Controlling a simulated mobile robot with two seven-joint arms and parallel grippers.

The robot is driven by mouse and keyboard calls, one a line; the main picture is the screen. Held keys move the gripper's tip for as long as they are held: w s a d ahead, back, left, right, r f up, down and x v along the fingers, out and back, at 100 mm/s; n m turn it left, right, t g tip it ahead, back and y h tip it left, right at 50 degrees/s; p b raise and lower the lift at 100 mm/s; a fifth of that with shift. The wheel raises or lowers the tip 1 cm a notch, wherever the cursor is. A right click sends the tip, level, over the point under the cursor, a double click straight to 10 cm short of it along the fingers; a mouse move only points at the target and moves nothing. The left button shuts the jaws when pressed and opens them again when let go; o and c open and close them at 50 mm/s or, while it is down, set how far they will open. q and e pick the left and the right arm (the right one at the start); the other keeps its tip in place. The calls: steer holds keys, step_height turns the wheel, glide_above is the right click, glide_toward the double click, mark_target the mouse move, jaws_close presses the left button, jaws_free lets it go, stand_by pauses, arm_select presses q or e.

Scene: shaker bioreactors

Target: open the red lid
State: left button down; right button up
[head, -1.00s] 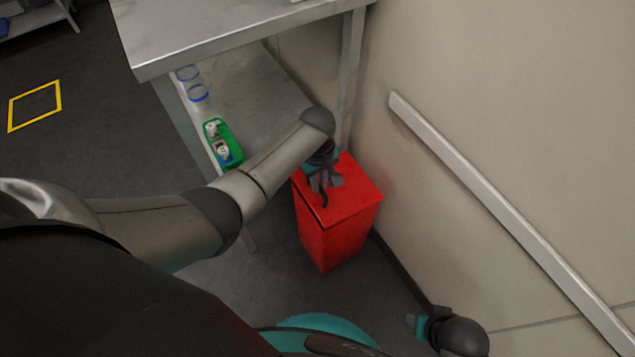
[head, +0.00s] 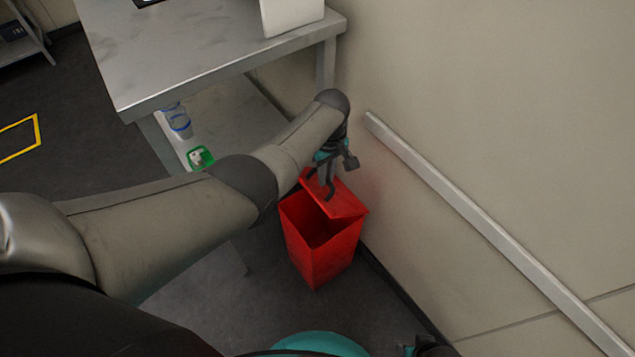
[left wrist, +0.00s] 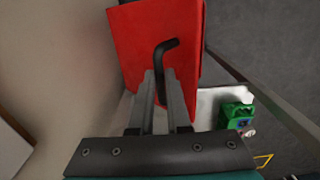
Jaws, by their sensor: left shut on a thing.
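The red bin (head: 318,262) stands on the floor by the wall, its dark inside showing at the front. The lid's hinge is not clear.
A metal table (head: 210,50) with a lower shelf stands behind and left of the bin. A green rack (head: 200,157) and blue-rimmed containers (head: 180,122) sit on the shelf. The wall with a pale rail (head: 480,215) is close on the right. Open floor lies in front.

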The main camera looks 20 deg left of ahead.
arm_select(q)
steer(key=shift+w+d+f, duration=0.1)
steer(key=shift+w+d, duration=0.05)
steer(key=shift+d, duration=0.35)
steer(key=c, duration=1.1)
jaws_free()
steer(key=shift+w+f, duration=0.1)
steer(key=shift+o, duration=1)
steer(key=shift+a, duration=0.1)
steer(key=shift+a+r, duration=0.1)
steer(key=shift+r, duration=0.15)
